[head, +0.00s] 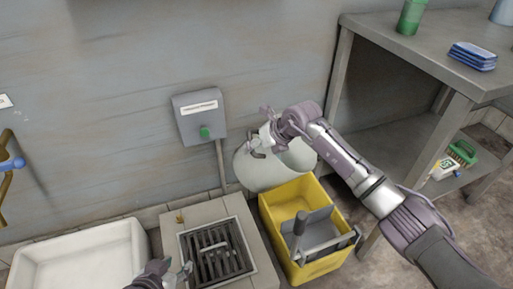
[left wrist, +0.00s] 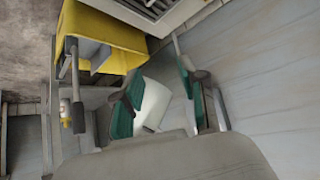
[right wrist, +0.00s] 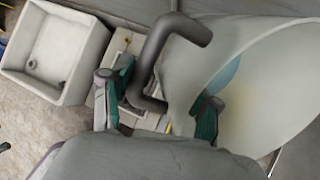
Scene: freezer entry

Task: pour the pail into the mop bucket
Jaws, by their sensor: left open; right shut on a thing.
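The pale, translucent pail (head: 255,172) hangs in the air behind and above the yellow mop bucket (head: 267,209), near the wall. It appears tilted. My right gripper (head: 266,138) is shut on its dark handle; in the right wrist view the handle (right wrist: 158,50) passes between the fingers, and a light blue patch shows in the pail (right wrist: 260,85). My left gripper (head: 178,272) is low at the bottom edge, beside the floor grate, open and empty. In the left wrist view, the mop bucket (left wrist: 115,35) and a white shape, probably the pail (left wrist: 152,105), lie beyond its fingers.
A grated drain block (head: 205,212) stands left of the mop bucket, with a white basin (head: 75,262) further left. A grey wringer (head: 318,232) sits in the bucket. A wall box (head: 200,112) is above. A metal shelf table (head: 420,45) stands at the right.

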